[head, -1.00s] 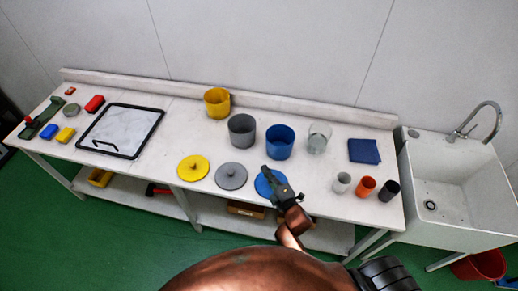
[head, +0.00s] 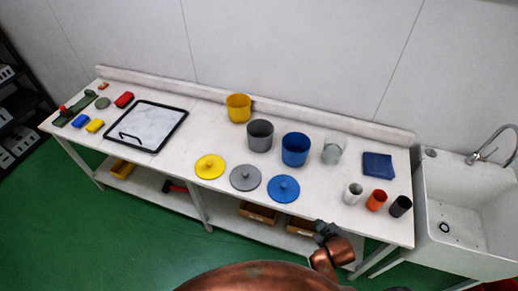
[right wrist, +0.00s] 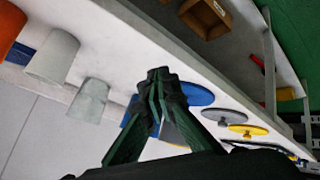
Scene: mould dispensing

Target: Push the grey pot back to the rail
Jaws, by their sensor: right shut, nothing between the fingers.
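The grey pot (head: 260,136) stands upright on the white table, between the yellow pot (head: 239,108) and the blue pot (head: 295,150). The raised rail (head: 215,95) runs along the table's back edge. The yellow pot stands close to it; the grey pot stands apart from it, with bare table between. My right gripper (head: 326,231) is at the table's front edge, right of the blue lid and well away from the grey pot. In the right wrist view its fingers (right wrist: 158,82) are shut with nothing between them. My left gripper is not in view.
Yellow, grey (head: 245,177) and blue (head: 284,188) lids lie in front of the pots. A clear beaker (head: 333,150) stands right of the blue pot. A white, an orange (head: 377,200) and a dark cup stand at the front right. A black-framed board (head: 145,126) lies left.

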